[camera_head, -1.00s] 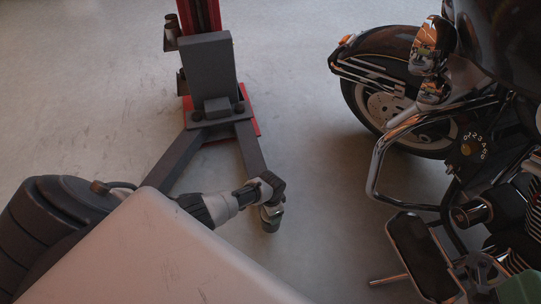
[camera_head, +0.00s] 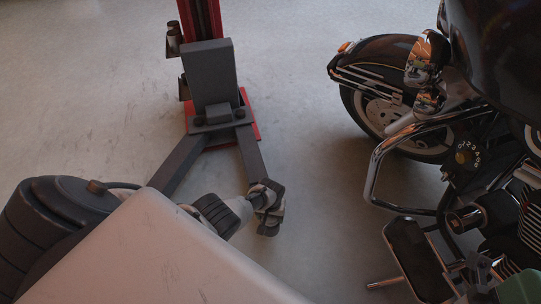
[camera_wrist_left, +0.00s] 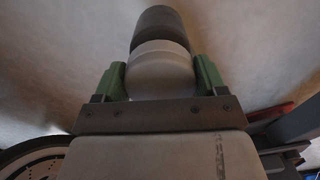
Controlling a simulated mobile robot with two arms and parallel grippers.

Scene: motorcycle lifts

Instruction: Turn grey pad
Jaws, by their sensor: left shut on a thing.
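The grey pad is a short cylinder with a pale lower part (camera_wrist_left: 160,72) and a dark grey end (camera_wrist_left: 160,24), seen in the left wrist view. The green fingers of my left gripper (camera_wrist_left: 160,82) are shut on the pale part, one on each side. In the head view, my left gripper (camera_head: 268,212) is at the free end of a dark lift arm (camera_head: 250,157), and it mostly hides the pad there.
A red lift post (camera_head: 202,20) with a grey box (camera_head: 209,75) stands behind, its second dark leg (camera_head: 178,163) spreading left. A black and chrome motorcycle (camera_head: 400,165) fills the right side. Floor (camera_head: 300,110) between them is clear. An unidentified green piece (camera_head: 522,288) shows at bottom right.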

